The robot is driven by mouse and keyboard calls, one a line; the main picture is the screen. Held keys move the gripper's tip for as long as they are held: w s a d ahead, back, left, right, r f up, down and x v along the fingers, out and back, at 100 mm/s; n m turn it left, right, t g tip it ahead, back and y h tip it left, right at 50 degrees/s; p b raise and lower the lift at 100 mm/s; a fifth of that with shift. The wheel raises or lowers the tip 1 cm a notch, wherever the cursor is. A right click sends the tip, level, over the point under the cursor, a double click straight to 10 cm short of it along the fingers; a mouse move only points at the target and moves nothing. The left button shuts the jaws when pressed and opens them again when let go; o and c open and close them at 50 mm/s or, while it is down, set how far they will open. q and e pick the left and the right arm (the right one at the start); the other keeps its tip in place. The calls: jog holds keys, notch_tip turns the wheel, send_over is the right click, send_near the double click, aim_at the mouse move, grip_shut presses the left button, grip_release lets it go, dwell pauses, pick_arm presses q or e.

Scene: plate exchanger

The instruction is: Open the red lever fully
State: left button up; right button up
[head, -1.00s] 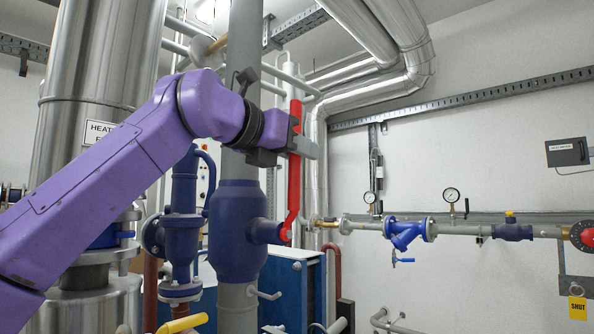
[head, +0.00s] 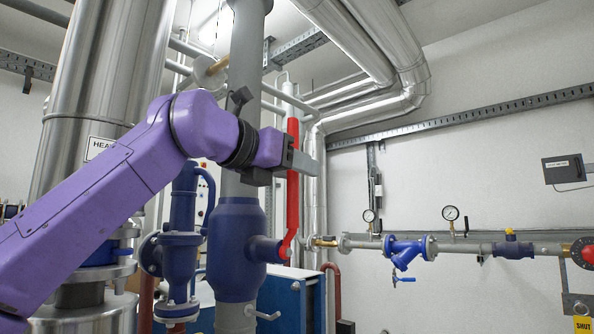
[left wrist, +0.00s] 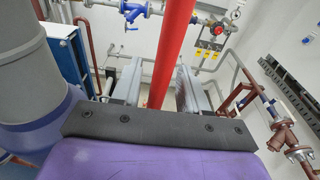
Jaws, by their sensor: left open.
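The red lever (head: 292,210) stands upright beside the grey vertical pipe. Its lower end bends in to the stub of the dark blue valve body (head: 238,240). My left gripper (head: 306,164) is at the upper part of the lever, with its fingers across it. In the left wrist view the red lever (left wrist: 172,55) runs between the two grey fingers of my left gripper (left wrist: 162,88), with a gap showing on the sides, so the jaws are open around it. My right gripper is not in view.
A grey vertical pipe (head: 245,60) stands close behind my wrist. A blue strainer (head: 404,250) and pressure gauges (head: 450,213) sit on the wall pipe to the right. A steel column (head: 105,75) is at left.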

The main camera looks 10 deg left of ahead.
pick_arm(q)
jog(key=b+v, duration=0.1)
jog(key=v, duration=0.6)
jog(key=shift+b, duration=0.3)
jog(key=shift+a, duration=0.15)
